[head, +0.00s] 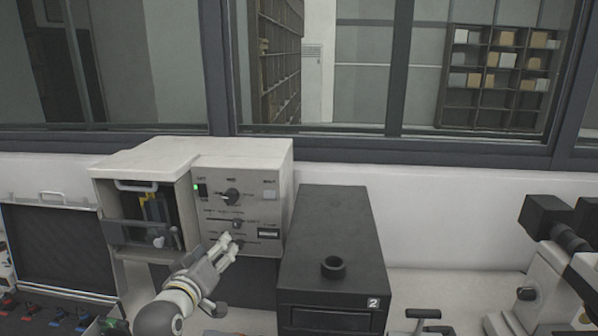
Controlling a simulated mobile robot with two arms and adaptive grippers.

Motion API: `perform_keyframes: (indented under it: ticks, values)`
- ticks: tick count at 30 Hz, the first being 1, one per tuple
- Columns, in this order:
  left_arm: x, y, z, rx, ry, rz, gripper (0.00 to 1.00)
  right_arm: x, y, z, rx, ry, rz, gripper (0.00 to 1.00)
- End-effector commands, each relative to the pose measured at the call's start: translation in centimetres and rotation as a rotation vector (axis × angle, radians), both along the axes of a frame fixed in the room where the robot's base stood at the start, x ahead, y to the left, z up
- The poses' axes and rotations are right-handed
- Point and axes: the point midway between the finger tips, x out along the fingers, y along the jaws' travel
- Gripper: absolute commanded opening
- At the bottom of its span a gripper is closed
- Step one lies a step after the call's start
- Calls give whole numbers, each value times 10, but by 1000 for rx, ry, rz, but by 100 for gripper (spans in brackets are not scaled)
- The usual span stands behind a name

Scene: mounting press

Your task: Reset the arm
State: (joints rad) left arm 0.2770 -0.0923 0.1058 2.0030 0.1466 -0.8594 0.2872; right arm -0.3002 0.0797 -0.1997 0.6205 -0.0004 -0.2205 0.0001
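My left gripper (229,246) reaches up from the lower left to the front panel of the white mounting press (218,185). Its fingertips are at the lower knobs of the panel and partly cover them. I cannot tell whether they touch a knob or how far apart they are. The panel has a large black dial (231,196), a green light (196,187) and a smaller knob (237,223). My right gripper is not in view.
A black box marked 2 (333,245), with a round opening on top, stands right of the press. A microscope (552,265) is at the far right. A dark open case (60,245) is at the left. White counter shows between the box and microscope.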

Motion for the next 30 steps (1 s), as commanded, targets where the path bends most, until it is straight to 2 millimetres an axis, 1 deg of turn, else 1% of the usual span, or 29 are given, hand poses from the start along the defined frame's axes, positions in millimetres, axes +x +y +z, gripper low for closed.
perform_keyframes:
  ticks: [1,2,3,5,6,8,9,10,12,14,15,17,18,20,21,25,26,27,30]
  values:
    - [-18,-2,-32,49,78,-14,55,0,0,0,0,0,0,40]
    - [-31,-3,-50,79,126,-25,55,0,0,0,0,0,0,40]
    - [-49,-6,-75,123,193,-44,55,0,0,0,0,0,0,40]
    - [-79,-9,-110,186,298,-75,55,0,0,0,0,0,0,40]
    - [-101,-11,-131,228,367,-97,55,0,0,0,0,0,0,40]
    - [-136,-14,-160,285,468,-135,55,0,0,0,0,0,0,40]
    - [-159,-15,-177,323,532,-161,55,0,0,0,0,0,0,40]
    - [-177,-16,-189,347,579,-180,55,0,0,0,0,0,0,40]
    - [-213,-18,-209,397,672,-222,55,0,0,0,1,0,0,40]
    - [-241,-19,-222,430,741,-257,55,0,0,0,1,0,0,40]
    - [-258,-19,-229,451,781,-277,55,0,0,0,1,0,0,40]
    - [-282,-20,-238,477,840,-307,55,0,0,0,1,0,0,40]
    - [-297,-20,-243,493,874,-328,55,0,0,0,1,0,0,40]
    - [-319,-20,-249,514,924,-355,55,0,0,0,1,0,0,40]
    - [-333,-20,-252,528,956,-375,55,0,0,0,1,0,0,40]
    - [-378,-20,-259,568,1055,-437,55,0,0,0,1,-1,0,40]
    - [-380,-20,-266,573,1066,-442,55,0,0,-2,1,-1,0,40]
    - [-374,-20,-280,570,1065,-440,55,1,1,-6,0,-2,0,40]
    - [-368,-22,-308,567,1073,-443,55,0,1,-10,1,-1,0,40]
